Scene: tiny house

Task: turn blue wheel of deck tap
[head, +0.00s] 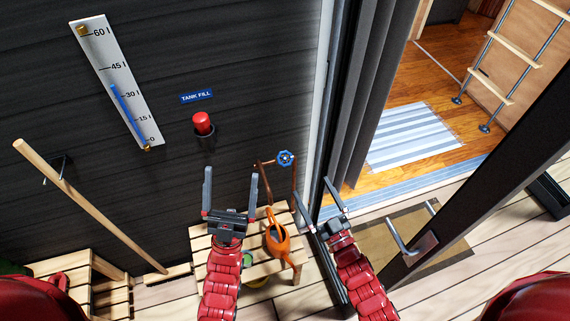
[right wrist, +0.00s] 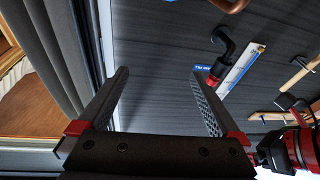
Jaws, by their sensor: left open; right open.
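The blue wheel (head: 286,158) sits on the deck tap's copper pipe (head: 265,180), which stands out from the dark plank wall in the head view. My left gripper (head: 230,190) is open and empty, to the left of the pipe and below the red button. My right gripper (head: 318,205) is open and empty, below and to the right of the blue wheel, near the door frame. In the right wrist view the open jaws (right wrist: 158,95) have nothing between them. A piece of copper pipe (right wrist: 228,5) shows at the top edge there; the wheel is not visible in that view.
An orange watering can (head: 277,238) stands on a slatted wooden stand (head: 205,240) below the tap. A red button (head: 202,123) with a "TANK FILL" sign (head: 197,96) and a gauge (head: 115,80) are on the wall. An open glass door (head: 480,175) stands at right.

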